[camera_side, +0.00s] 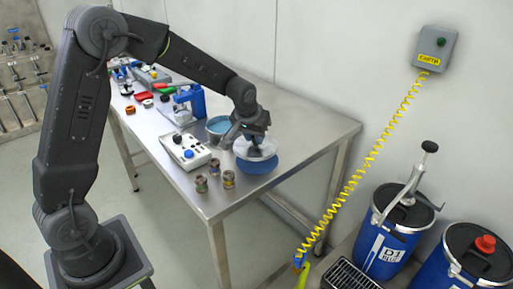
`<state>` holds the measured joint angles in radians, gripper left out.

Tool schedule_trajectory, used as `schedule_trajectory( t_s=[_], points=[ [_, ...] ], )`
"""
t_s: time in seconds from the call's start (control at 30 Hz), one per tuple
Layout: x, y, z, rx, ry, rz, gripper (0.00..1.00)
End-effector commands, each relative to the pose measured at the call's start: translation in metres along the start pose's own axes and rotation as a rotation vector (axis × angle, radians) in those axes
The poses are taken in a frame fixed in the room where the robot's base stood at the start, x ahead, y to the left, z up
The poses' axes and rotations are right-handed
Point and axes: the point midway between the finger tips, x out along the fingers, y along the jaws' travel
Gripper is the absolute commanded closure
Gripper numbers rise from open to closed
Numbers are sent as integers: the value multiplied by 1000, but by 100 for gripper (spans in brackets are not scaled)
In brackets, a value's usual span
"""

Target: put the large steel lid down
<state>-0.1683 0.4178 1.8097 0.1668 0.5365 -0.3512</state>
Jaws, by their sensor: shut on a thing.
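The large steel lid (242,149) is a pale, shiny round disc near the right part of the steel table (325,126). My gripper (257,149) is above the middle of the lid and shut on it; the fingertips and the grip point are small and partly hidden. A blue round thing (257,166) shows directly below the lid. I cannot tell whether the lid touches it or hangs just above it.
Left of the lid stand an open round vessel with blue contents (219,125) and a white control box (185,150). Several small metal cylinders (228,179) stand in front. A blue stand (190,101) is behind. The table's right end is clear. Blue drums (386,245) stand on the right.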

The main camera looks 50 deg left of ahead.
Motion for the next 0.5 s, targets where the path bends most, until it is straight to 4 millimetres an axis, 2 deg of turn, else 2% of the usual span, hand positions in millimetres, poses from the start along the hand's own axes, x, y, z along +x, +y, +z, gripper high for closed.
schedule_trajectory(
  t_s=[0.17, 0.4, 0.5],
  points=[
    [8, 5, 2, 0, 1, 0, 100],
    [37, 5, 14, 0, -2, -1, 100],
    [40, 5, 15, -1, 2, 0, 100]
  ],
)
